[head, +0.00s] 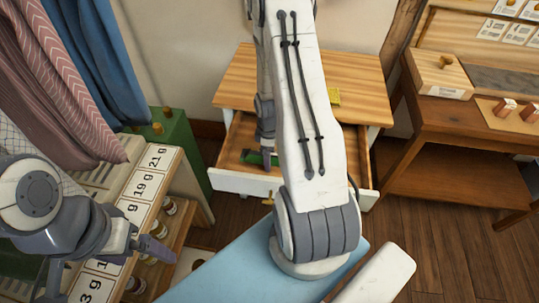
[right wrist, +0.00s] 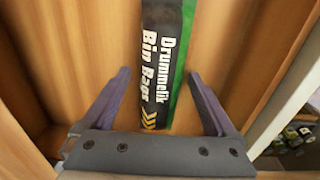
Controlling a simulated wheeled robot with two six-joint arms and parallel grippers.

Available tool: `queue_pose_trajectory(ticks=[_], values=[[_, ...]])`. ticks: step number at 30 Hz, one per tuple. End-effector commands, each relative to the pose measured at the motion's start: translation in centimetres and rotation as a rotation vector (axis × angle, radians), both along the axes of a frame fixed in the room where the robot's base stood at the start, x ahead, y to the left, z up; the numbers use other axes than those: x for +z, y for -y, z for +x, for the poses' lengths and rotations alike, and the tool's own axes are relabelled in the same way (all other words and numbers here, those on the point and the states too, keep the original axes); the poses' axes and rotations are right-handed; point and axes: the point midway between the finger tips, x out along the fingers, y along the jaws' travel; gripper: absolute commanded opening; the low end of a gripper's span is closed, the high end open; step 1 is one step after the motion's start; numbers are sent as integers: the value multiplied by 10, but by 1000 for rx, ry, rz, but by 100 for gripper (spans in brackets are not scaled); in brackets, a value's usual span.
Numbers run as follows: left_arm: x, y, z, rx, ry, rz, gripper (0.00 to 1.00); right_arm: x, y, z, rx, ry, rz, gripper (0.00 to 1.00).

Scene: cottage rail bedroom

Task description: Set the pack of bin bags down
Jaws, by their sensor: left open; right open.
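The pack of bin bags (right wrist: 163,60) is black and green with white lettering. It lies on the wooden floor of the open drawer (head: 235,181); its green edge also shows in the head view (head: 252,156). My right gripper (right wrist: 158,85) is open over the pack in the drawer. Its fingers are on either side of the pack with a gap at each side, and it holds nothing. In the head view my right arm hides part of the drawer. My left gripper (head: 150,246) is open and empty at the left, by the numbered shelf unit.
The drawer belongs to a wooden-topped table (head: 235,82) with a small yellow item (head: 334,97) on top. A shelf unit (head: 150,176) with number cards and jars stands left. A brown bench (head: 450,125) with a wooden box (head: 437,72) stands right.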

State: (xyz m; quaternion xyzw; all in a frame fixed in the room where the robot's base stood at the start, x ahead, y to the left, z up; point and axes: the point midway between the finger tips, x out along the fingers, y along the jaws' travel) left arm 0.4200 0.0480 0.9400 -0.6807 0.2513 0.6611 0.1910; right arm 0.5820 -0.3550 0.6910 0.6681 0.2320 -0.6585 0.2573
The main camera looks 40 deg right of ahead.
Motion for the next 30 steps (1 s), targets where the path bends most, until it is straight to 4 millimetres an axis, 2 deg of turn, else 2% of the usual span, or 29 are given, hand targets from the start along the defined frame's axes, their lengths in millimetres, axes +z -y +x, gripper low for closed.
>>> queue_pose_trajectory(ticks=[5, 12, 18, 23, 30], values=[[8, 0, 0, 0, 0, 0, 96, 28, 0, 0, 0, 3, -2, 92], [14, 0, 0, 0, 0, 0, 96, 80, -2, -1, 0, 5, -3, 92], [17, 0, 0, 0, 0, 0, 96, 110, -3, -2, 1, 3, -2, 92], [18, 0, 0, 0, 0, 0, 96, 120, -3, -3, 1, 1, -1, 92], [18, 0, 0, 0, 0, 0, 96, 121, -3, -3, 1, 0, 0, 92]])
